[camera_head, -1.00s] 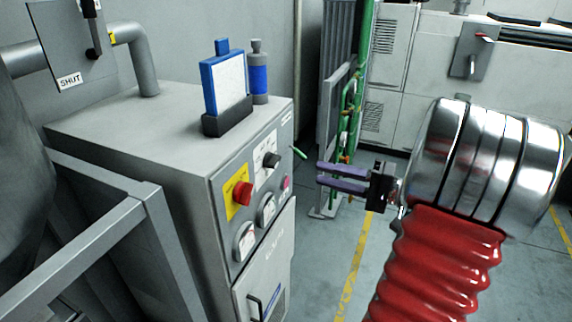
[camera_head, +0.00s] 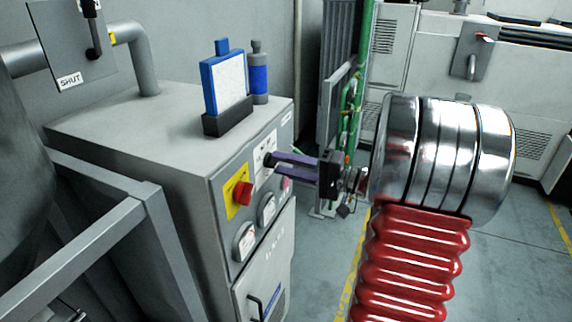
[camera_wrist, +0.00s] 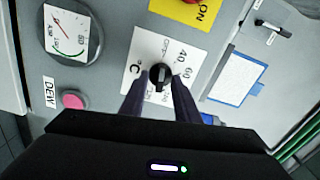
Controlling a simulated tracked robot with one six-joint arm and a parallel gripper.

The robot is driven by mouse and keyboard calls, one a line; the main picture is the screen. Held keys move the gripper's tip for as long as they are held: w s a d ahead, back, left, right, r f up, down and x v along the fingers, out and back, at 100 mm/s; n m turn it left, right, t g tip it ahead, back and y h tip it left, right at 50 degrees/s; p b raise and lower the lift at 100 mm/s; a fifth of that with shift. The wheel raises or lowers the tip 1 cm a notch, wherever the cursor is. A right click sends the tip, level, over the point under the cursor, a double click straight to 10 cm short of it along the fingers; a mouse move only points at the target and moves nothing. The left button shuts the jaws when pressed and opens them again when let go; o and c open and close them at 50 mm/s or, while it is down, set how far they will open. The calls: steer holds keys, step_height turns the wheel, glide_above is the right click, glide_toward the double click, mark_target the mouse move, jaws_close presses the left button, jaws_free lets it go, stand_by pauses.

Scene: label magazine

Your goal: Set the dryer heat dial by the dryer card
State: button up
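The black heat dial (camera_wrist: 160,75) sits on a white scale plate (camera_wrist: 137,72) marked °C, with 40 and 60 readable, on the dryer's front panel. My gripper (camera_head: 270,161) is at this dial, its two purple fingers apart. In the wrist view the fingertips lie on either side of the knob; whether they touch it I cannot tell. The dryer card (camera_head: 230,80), white in a blue frame, stands upright in a black holder on the dryer top. It also shows in the wrist view (camera_wrist: 235,80), its writing too small to read.
A red knob (camera_head: 243,192) on a yellow plate, two gauges (camera_head: 266,208) and a pink button (camera_wrist: 73,99) are close to the dial. A blue-banded bottle (camera_head: 259,80) stands behind the card. A green pipe frame (camera_head: 350,110) stands behind my gripper.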

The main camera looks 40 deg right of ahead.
jaws_close()
stand_by(0.4)
steer(key=shift+d, duration=0.1)
steer(key=shift+f+m, duration=0.1)
steer(key=shift+m, duration=3.8)
steer(key=shift+f, duration=0.1)
